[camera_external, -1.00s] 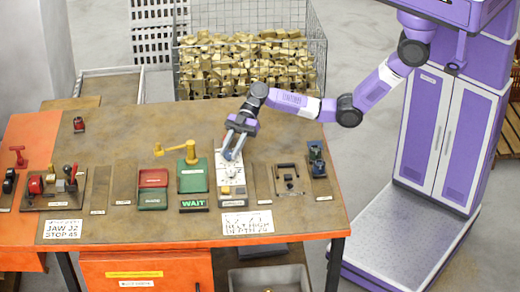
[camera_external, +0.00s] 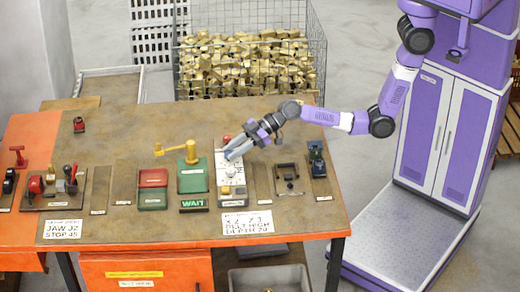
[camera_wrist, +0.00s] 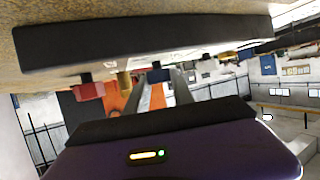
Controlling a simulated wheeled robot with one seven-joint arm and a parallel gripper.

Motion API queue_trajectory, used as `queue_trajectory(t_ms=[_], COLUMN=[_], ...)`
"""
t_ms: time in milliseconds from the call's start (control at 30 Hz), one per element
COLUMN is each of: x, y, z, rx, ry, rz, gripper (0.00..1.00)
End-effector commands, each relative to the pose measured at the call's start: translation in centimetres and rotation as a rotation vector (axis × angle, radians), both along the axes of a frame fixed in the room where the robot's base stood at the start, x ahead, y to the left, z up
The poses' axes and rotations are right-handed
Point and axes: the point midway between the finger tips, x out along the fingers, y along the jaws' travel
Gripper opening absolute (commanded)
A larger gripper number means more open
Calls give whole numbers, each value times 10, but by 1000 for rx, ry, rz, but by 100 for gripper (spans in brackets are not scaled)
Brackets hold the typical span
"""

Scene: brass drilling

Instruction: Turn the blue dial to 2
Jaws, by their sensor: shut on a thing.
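I cannot read which number the dial points to. The red knob (camera_wrist: 88,90) also shows in the wrist view.
A green box with a yellow crank (camera_external: 190,160) and a lit WAIT sign (camera_external: 193,205) stand left of the panel. A clamp plate (camera_external: 289,180) and a small dark blue device (camera_external: 317,160) stand to the right. A wire cage of brass pieces (camera_external: 250,65) is behind the bench.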

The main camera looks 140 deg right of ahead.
Motion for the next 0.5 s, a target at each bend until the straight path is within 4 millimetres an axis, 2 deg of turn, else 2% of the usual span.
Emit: queue_trajectory(t_ms=[33, 500], x=[1, 4], y=[3, 5], z=[5, 4], rx=[0, -3], ry=[2, 0], rz=[-28, -272], gripper=[0, 0])
